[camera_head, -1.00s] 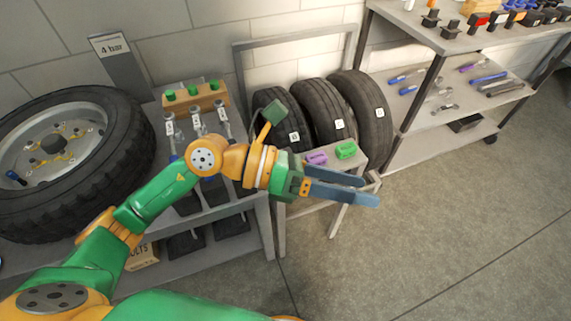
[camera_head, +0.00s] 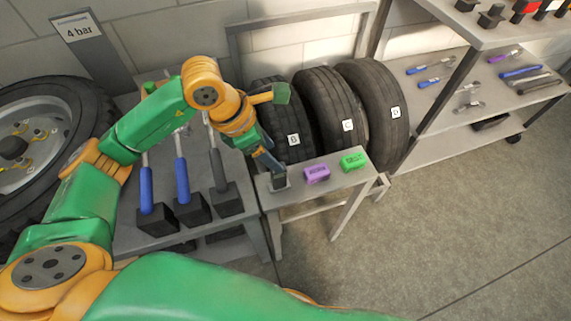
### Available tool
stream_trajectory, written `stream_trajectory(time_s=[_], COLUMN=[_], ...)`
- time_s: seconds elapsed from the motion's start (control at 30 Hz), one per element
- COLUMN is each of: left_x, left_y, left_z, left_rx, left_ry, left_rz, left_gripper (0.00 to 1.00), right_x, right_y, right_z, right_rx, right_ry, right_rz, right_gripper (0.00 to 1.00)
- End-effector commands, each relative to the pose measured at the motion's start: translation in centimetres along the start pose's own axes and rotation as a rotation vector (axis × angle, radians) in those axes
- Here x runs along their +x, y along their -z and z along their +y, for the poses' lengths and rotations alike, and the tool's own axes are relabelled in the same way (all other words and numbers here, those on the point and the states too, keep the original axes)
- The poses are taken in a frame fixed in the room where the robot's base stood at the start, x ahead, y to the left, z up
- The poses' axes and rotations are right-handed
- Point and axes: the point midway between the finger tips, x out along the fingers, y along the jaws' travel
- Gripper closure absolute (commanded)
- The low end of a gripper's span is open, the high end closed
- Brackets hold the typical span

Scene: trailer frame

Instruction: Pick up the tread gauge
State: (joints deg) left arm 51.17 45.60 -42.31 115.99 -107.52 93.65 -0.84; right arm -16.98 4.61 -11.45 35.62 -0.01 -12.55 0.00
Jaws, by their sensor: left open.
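My left gripper (camera_head: 270,164) points down over the left end of a small grey stand (camera_head: 292,205). Its dark fingers are open, seen nearly edge-on, with the tips close to a small dark item (camera_head: 280,183) on the stand. This item may be the tread gauge, but the fingers partly cover it and I cannot tell for sure. To its right on the stand lie a purple block (camera_head: 317,174) and a green block (camera_head: 354,161), both with small lettering I cannot read. My right gripper is not in view.
Tyres with tags B (camera_head: 286,118), C (camera_head: 332,104) and D (camera_head: 377,100) stand behind the stand. A tool shelf (camera_head: 473,117) stands at right. The floor (camera_head: 425,220) in front is clear.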

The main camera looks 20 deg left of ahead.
Motion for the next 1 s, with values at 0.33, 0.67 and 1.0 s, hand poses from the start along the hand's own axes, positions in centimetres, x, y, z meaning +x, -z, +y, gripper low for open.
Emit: stream_trajectory(time_s=[0.33,0.67,1.0], left_x=[5.8,9.2,13.1], left_y=[2.3,2.4,2.4], left_z=[-0.1,-0.1,0.0], left_rx=[0.001,-0.001,0.001], left_ry=[0.002,0.007,0.002], left_rz=[-0.002,0.000,-0.001], left_gripper=[0.32,0.32,0.32], right_x=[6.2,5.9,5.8], right_y=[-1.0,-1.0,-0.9], right_z=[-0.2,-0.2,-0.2], right_rx=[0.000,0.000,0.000], right_ry=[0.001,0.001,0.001], right_rz=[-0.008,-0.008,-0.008], right_gripper=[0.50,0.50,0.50])
